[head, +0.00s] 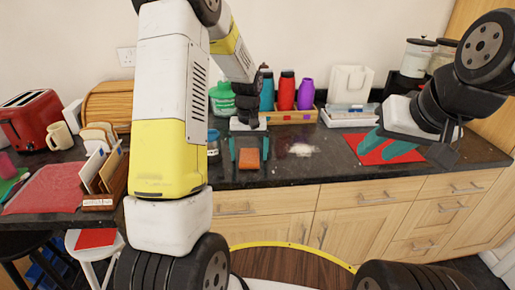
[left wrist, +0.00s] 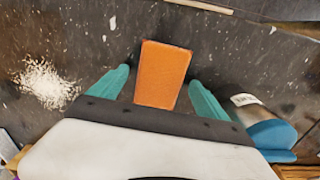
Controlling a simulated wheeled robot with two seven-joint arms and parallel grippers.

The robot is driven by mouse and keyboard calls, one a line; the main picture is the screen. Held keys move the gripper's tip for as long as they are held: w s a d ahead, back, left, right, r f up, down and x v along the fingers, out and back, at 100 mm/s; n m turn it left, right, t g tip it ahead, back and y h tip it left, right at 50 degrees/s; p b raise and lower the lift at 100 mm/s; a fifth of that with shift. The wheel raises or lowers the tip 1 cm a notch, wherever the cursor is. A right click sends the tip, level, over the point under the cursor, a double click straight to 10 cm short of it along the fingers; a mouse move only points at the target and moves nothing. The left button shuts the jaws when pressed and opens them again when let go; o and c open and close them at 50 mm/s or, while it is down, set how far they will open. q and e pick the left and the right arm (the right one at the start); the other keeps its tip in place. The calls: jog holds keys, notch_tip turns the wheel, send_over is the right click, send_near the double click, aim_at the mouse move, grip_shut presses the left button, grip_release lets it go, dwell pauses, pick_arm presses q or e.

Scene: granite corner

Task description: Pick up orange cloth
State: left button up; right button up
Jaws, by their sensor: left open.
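The orange cloth (head: 249,158), a small flat rectangular block shape, lies on the dark counter near its front edge. It also shows in the left wrist view (left wrist: 162,75), its near end close to the gripper's palm. My left gripper (head: 249,154) is open, with one teal finger on each side of the cloth. In the left wrist view the fingers (left wrist: 157,90) stand apart from it, with a gap on both sides. My right gripper (head: 376,153) is over the red mat at the right, its teal fingers apart and nothing seen between them.
A white crumb pile (head: 303,150) lies right of the cloth. A jar with a blue lid (head: 213,142) stands close to the left finger and also shows in the wrist view (left wrist: 265,125). Bottles in a wooden crate (head: 292,117) stand behind. The red mat (head: 371,149) is right.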

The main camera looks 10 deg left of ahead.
aim_at(250, 158)
pick_arm(q)
jog(key=c, duration=1.4)
jog(key=shift+c, duration=0.3)
jog(key=shift+r, duration=0.6)
jog(key=shift+s+d+r, duration=0.15)
jog(key=shift+s+r, duration=0.15)
jog(key=shift+r, duration=0.3)
jog(key=shift+s+d+r, duration=0.15)
jog(key=shift+s+r, duration=0.1)
jog(key=shift+r, duration=0.35)
jog(key=s+d, duration=0.3)
jog(key=s, duration=0.3)
jog(key=s+d+r, duration=0.1)
jog(key=s+d, duration=0.2)
jog(key=s, duration=0.4)
jog(key=shift+s+r, duration=0.15)
jog(key=shift+s, duration=0.1)
